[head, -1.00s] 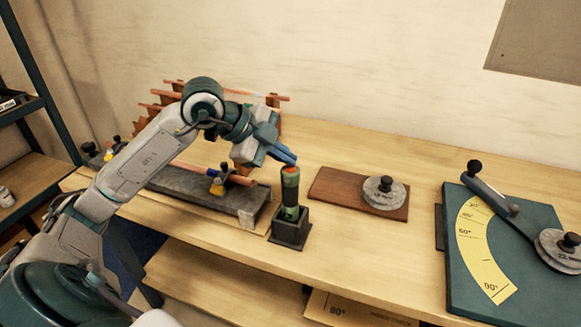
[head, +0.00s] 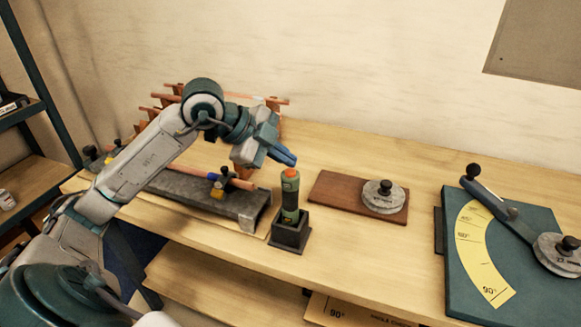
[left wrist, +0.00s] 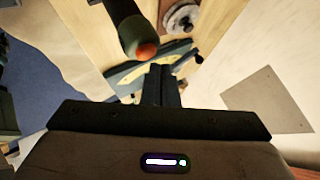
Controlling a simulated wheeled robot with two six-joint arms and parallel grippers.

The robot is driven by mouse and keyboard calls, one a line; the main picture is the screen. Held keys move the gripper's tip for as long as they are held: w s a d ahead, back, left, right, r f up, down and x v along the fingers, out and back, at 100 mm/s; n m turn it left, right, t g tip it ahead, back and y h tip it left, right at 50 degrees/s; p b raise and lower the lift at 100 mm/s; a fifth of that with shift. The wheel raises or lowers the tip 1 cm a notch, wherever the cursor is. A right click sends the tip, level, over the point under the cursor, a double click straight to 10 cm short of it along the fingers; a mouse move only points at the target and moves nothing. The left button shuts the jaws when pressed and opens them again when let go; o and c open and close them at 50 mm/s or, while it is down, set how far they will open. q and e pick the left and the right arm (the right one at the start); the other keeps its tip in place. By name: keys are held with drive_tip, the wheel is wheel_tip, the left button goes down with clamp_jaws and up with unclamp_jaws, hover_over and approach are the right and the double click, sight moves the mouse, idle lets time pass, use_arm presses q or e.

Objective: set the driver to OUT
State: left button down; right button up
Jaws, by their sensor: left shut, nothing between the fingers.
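The driver (head: 290,198) is a green and dark cylinder with an orange top. It stands upright in a small dark square holder (head: 289,235) near the table's front edge. In the left wrist view the driver (left wrist: 127,27) shows at the top, its orange end towards the camera. My left gripper (head: 288,158) is just above and behind the driver's top in the head view, its blue fingers together and empty. The shut fingers also show in the left wrist view (left wrist: 160,82), beside the orange end and apart from it. Any setting marks on the driver are too small to read.
A grey rail (head: 205,198) with clamps and copper pipe lies left of the holder, with a copper pipe rack (head: 172,100) behind. A brown board (head: 330,190) with a round grey weight (head: 383,197) is to the right. A teal angle plate (head: 470,285) stands further right.

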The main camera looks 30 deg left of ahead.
sight(285, 171)
use_arm(q)
drive_tip(key=shift+r, duration=0.1)
wheel_tip(285, 171, up, 6)
drive_tip(key=p, duration=0.5)
idle(1.2)
